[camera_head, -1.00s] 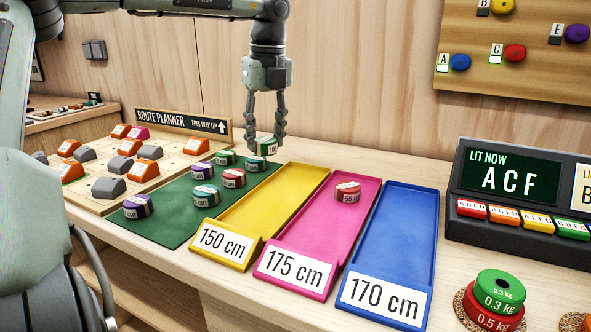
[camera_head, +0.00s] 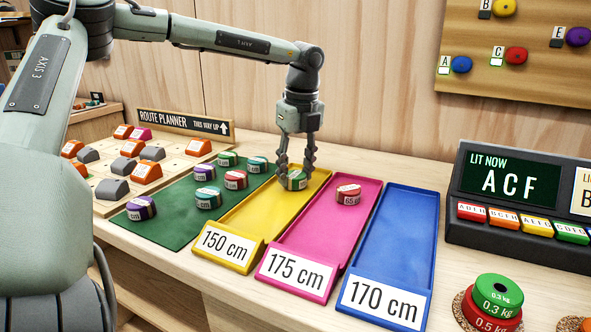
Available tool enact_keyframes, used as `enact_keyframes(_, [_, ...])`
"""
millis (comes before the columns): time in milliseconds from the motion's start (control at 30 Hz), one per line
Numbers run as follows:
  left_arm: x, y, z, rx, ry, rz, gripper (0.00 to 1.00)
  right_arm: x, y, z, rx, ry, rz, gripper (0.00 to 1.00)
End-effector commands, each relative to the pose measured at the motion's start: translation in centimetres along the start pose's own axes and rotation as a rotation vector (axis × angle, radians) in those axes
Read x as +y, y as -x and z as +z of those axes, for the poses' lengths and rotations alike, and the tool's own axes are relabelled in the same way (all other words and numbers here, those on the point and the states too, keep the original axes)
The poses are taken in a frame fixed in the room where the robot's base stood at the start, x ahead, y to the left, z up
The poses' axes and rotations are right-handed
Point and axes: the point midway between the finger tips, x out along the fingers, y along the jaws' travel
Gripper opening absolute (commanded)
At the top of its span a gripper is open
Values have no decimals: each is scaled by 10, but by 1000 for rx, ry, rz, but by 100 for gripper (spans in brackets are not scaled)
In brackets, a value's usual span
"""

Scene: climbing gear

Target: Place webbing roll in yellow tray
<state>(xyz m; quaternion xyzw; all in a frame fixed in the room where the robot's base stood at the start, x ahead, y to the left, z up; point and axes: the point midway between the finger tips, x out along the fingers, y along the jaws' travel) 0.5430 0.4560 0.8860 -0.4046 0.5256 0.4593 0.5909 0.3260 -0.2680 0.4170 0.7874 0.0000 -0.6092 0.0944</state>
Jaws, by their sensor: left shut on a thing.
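My left gripper (camera_head: 296,176) is shut on a green webbing roll (camera_head: 297,181) with a pale label band. It holds the roll at the far part of the yellow tray (camera_head: 247,215), which is labelled 150 cm. The roll is low over the tray; I cannot tell whether it touches the tray floor. Several other rolls, green, red and purple, are on the green mat (camera_head: 172,228) left of the tray, such as a purple roll (camera_head: 141,208). My right gripper is not in view.
The pink tray (camera_head: 315,235), labelled 175 cm, holds a red roll (camera_head: 348,194). The blue tray (camera_head: 393,240), labelled 170 cm, is empty. A route planner board (camera_head: 110,190) stands at the left. A lit display box (camera_head: 515,190) and stacked weights (camera_head: 497,295) stand at the right.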

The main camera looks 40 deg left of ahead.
Motion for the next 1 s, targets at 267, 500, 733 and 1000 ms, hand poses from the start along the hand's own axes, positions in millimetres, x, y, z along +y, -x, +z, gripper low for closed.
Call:
enact_keyframes(267, [0,-3,0,-1,0,1,42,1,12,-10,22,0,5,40])
enact_keyframes(500, [0,-3,0,0,0,1,62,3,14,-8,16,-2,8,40])
enact_keyframes(733, [0,-2,0,0,0,1,62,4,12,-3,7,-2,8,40])
enact_keyframes(1000, [-1,32,1,-4,1,-3,62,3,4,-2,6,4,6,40])
